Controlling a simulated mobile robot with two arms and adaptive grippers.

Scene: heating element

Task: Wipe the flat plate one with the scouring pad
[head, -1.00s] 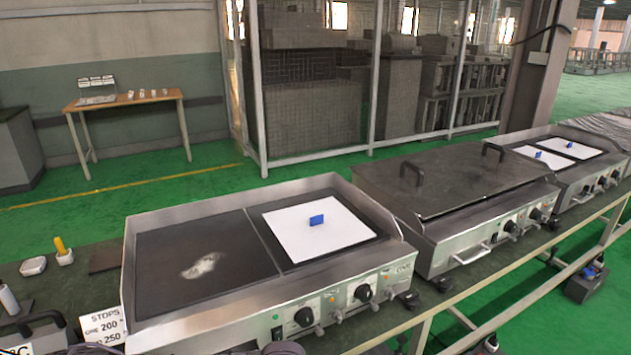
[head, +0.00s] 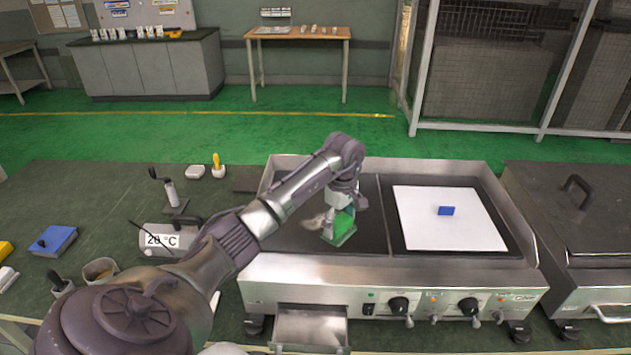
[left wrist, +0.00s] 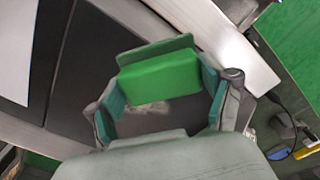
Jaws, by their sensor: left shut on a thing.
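The griddle has two dark flat plates. The left plate (head: 285,237) is bare, with a pale smear (head: 313,221) near its middle. The right plate carries a white sheet with a small blue block (head: 446,211) on it. My left gripper (head: 341,212) is over the right part of the left plate, beside the smear, and shut on the green scouring pad (head: 341,228). In the left wrist view the pad (left wrist: 160,82) sits between the fingers, with part of the smear (left wrist: 155,108) next to it. I cannot tell whether the pad touches the plate. My right gripper is out of view.
Steel rims (head: 400,168) surround the plates. A tray (head: 312,328) sticks out at the griddle's front. A closed-lid appliance (head: 575,215) stands at right. A temperature display (head: 165,240), a blue box (head: 54,241) and small tools lie on the bench at left.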

